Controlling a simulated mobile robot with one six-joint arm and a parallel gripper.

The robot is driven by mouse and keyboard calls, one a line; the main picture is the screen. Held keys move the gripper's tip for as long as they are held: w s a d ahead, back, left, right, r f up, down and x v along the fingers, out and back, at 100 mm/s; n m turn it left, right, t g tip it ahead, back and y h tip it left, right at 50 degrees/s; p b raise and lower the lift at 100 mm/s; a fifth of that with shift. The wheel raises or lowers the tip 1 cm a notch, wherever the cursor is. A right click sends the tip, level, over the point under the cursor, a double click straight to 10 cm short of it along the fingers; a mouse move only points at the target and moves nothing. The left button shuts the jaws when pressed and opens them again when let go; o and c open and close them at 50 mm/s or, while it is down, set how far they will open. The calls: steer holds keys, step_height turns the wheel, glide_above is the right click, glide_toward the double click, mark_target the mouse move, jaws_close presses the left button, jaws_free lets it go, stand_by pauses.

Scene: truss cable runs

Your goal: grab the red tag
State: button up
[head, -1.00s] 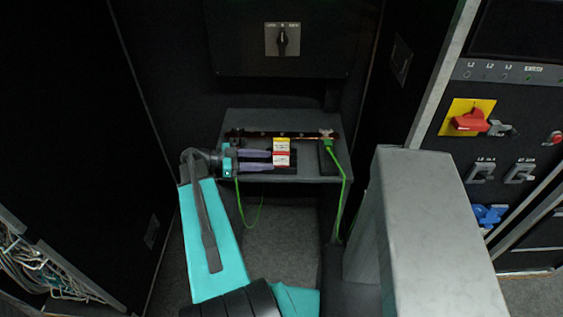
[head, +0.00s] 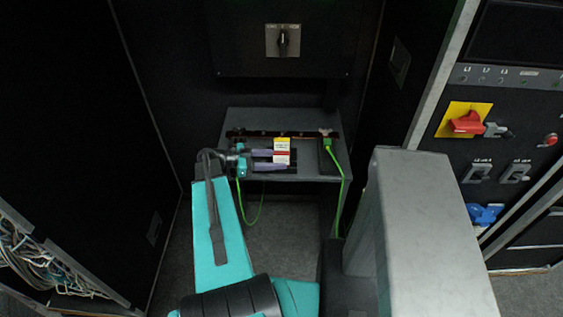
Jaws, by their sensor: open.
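The red tag (head: 282,153) is a small card with yellow, white and red bands. It stands at the middle of a small grey shelf (head: 320,172), in front of a dark rail. My gripper (head: 272,160) comes in from the left with its two purple-grey fingers pointing right, one farther back than the other. The fingers are apart, and their tips reach the tag's left edge in the picture. Whether they touch the tag or lie behind it cannot be told.
A dark rail (head: 262,134) runs along the shelf's back. A green cable with a plug (head: 327,143) hangs at the shelf's right. A rotary switch (head: 283,41) is on the panel above. A grey block (head: 425,220) stands at front right. A red switch (head: 466,122) is farther right.

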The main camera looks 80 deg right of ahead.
jaws_close()
steer(key=shift+r, duration=0.15)
steer(key=shift+r+b, duration=1.75)
steer(key=shift+r, duration=3.15)
